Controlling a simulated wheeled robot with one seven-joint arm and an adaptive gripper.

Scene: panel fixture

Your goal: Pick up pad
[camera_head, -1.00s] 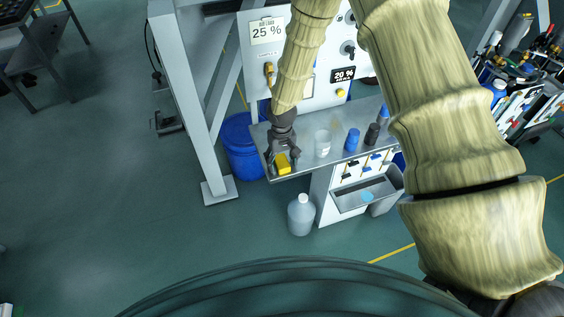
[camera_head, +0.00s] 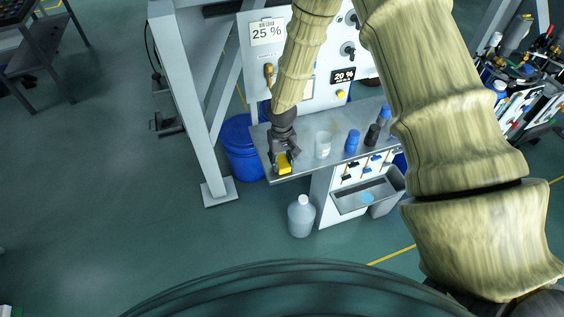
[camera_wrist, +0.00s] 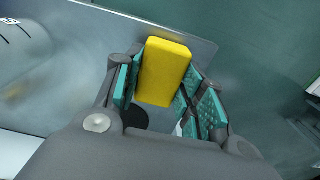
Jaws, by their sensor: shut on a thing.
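The pad is a yellow block (camera_wrist: 164,70); in the head view the yellow pad (camera_head: 284,166) is at the left end of the grey metal shelf (camera_head: 334,154). My gripper (camera_wrist: 160,88) has its teal-lined fingers on both sides of the pad and is shut on it. In the head view my gripper (camera_head: 284,160) points down over the shelf's left end. The fingers hide part of the pad's sides. I cannot tell whether the pad touches the shelf.
A clear cup (camera_head: 323,144), a blue-capped bottle (camera_head: 353,140) and a dark bottle (camera_head: 372,134) stand to the right on the shelf. The white panel (camera_head: 310,85) rises behind. A blue drum (camera_head: 240,145) and a jug (camera_head: 301,215) stand on the floor.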

